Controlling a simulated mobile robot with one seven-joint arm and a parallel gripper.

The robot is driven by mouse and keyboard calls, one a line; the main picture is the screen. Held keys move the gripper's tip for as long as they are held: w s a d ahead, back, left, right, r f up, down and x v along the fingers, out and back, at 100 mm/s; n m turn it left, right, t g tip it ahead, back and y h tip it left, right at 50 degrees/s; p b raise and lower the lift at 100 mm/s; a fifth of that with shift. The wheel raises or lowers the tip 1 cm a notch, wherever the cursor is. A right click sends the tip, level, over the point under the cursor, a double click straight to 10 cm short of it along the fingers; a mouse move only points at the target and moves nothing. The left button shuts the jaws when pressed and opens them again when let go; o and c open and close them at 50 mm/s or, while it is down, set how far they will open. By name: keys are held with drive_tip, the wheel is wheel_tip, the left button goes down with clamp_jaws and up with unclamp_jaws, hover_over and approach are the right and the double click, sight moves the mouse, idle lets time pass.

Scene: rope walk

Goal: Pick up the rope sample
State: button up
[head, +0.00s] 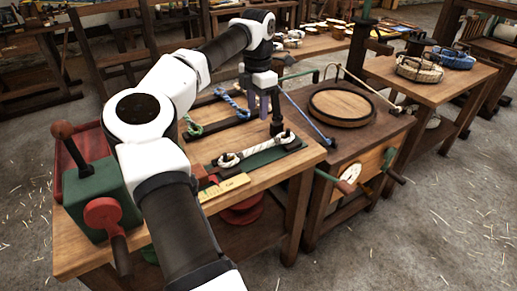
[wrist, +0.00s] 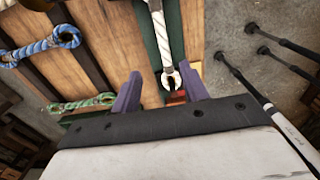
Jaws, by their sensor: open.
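A white rope sample (head: 258,148) with eyed ends lies along a green strip (head: 273,154) on the wooden workbench, with dark blocks near its ends. In the wrist view the white rope (wrist: 159,35) runs down from the top edge, and its near eye (wrist: 171,80) appears between the purple fingers. My gripper (head: 257,103) is above the bench, behind the white rope in the head view. In the wrist view my gripper (wrist: 162,74) is open, with nothing held. Its height above the rope is hard to tell.
A blue rope sample (head: 234,104) and a green one (head: 193,126) lie on dark strips to the left. A green box with a red crank (head: 102,190) stands at the bench's front left. A round wooden lid (head: 341,106) tops the cabinet to the right.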

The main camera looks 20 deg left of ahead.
hover_over(259, 146)
drive_tip(key=f, duration=0.7)
drive_tip(key=shift+w+a+f+p, duration=0.2)
drive_tip(key=shift+w+f+p, duration=0.05)
drive_tip(key=shift+p, duration=0.1)
drive_tip(key=f, duration=0.2)
drive_tip(key=f+p, duration=0.1)
drive_tip(key=f, duration=0.2)
drive_tip(key=shift+s+d, duration=0.15)
drive_tip(key=shift+s, duration=0.05)
clamp_jaws()
